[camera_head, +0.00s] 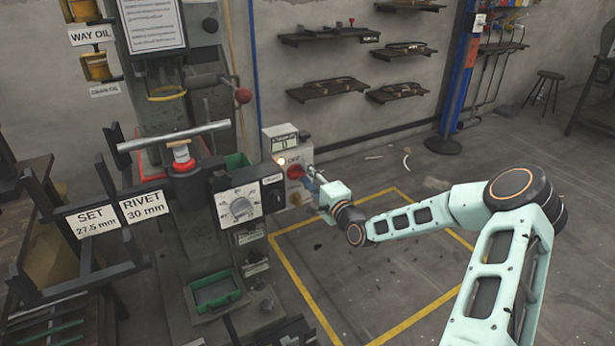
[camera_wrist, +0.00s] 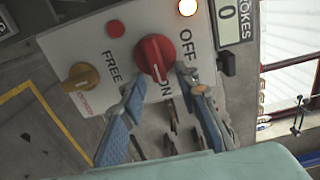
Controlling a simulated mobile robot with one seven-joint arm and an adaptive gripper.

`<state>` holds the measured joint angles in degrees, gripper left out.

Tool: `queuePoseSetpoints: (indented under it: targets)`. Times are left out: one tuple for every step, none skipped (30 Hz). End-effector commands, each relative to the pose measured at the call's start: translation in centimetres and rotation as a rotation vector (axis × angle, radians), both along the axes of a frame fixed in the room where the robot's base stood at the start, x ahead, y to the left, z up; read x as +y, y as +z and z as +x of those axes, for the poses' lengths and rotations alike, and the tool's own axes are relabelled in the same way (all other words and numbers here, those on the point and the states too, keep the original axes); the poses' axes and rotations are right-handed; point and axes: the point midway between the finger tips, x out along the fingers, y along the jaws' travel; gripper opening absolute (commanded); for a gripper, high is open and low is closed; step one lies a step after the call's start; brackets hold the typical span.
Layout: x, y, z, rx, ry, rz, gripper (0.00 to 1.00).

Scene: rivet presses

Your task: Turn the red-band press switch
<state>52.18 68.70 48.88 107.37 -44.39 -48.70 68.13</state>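The red switch knob (camera_wrist: 155,57) sits on a white panel (camera_wrist: 115,40) with OFF, ON and FREE labels. In the head view the knob (camera_head: 295,171) is on a white box (camera_head: 283,147) beside the press. The press (camera_head: 190,240) carries a red part (camera_head: 182,166) under its T-handle. My gripper (camera_wrist: 161,80) is open, with its blue fingertips on either side of the knob's lower edge. I cannot tell whether they touch it. The head view shows my gripper (camera_head: 313,182) at the box front, its fingertips partly hidden.
A yellow knob (camera_wrist: 78,77) and a small red button (camera_wrist: 115,28) share the panel.

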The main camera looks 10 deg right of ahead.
Motion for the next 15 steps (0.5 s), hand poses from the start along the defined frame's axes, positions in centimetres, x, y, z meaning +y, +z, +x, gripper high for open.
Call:
queuePoseSetpoints:
  targets:
    - [-0.1,0.0,-0.2,0.0,-0.001,0.0,0.29]
    - [-0.2,0.0,-0.4,0.0,-0.001,-0.001,0.29]
    - [-0.3,0.0,-0.7,0.0,-0.001,-0.001,0.29]
    - [-0.4,0.0,-1.1,0.001,0.0,-0.001,0.29]
    - [-0.6,0.0,-1.5,0.001,0.0,-0.001,0.29]
    - [-0.8,0.0,-2.1,0.002,-0.001,-0.002,0.29]
    - [-1.0,0.0,-2.7,0.001,-0.001,0.0,0.29]
    - [-1.2,0.0,-3.3,0.001,-0.002,0.0,0.29]
    - [-1.5,0.0,-4.1,0.002,-0.002,0.0,0.29]
    - [-1.6,0.0,-4.7,0.002,-0.002,0.0,0.29]
    - [-1.9,0.0,-5.3,0.002,-0.002,0.0,0.29]
    - [-2.2,0.0,-6.1,0.002,-0.003,0.0,0.29]
    - [-2.3,0.0,-6.8,0.002,-0.003,0.0,0.29]
    - [-2.5,0.0,-7.3,0.002,-0.002,0.0,0.29]
    - [-2.8,0.0,-8.1,0.002,-0.002,0.0,0.29]
